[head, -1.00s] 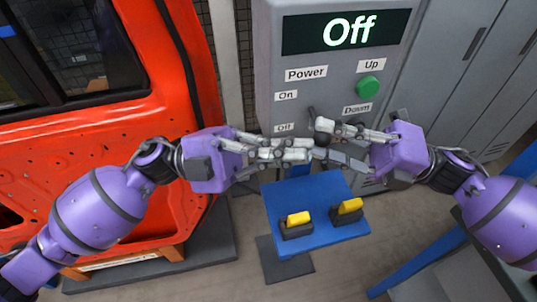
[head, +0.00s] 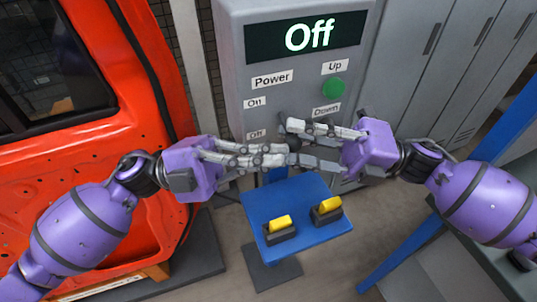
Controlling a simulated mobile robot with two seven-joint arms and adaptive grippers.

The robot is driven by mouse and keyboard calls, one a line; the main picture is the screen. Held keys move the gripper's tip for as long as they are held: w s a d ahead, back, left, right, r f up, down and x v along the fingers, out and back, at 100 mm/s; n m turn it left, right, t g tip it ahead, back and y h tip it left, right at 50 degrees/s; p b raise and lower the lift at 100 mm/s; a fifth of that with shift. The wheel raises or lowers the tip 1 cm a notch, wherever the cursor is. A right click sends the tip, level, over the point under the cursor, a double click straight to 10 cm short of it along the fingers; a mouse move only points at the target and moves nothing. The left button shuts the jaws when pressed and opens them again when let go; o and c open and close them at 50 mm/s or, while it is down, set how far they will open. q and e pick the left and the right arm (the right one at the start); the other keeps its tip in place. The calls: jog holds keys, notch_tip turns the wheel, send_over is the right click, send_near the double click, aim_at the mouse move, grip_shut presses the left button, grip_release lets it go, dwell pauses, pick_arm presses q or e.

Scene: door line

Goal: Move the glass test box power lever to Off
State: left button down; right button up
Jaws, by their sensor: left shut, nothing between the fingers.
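The grey test box (head: 236,60) stands at top centre in the head view. Its dark display (head: 308,35) reads "Off". Below are a "Power" label with "On" and "Off" marks at left, and a green button (head: 333,88) between "Up" and "Down" at right. The power lever cannot be made out clearly; fingers cover the area beside the "Off" mark. My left gripper (head: 283,154) is shut and empty, in front of the box's lower part. My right gripper (head: 293,142) has its fingers spread, its tips overlapping the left fingertips in the picture. Contact cannot be told.
A blue stand (head: 262,205) with two yellow-topped dark blocks (head: 280,224) (head: 326,207) is below the grippers. An orange-red car door (head: 140,110) fills the left. Grey lockers (head: 440,70) stand at the back right, with a blue post (head: 400,252) at lower right.

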jog(key=shift+w+d, duration=0.1)
jog(key=w+v, duration=0.1)
jog(key=v, duration=1.1)
jog(key=s+f+n+t+h, duration=0.2)
jog(key=s+f+n+h, duration=0.5)
jog(key=f+n, duration=0.5)
jog(key=s+d+f+n+t+h, duration=0.1)
jog(key=s+f+n+t+h, duration=0.1)
jog(key=s+f+n+h, duration=0.5)
jog(key=s+f+n+t+h, duration=0.2)
jog(key=s+f+n+h, duration=0.5)
jog(key=s+f+n, duration=0.6)
notch_tip(320, 180, down, 10)
jog(key=n, duration=0.3)
jog(key=shift+s+d+f+n, duration=0.2)
jog(key=shift+d+n, duration=0.2)
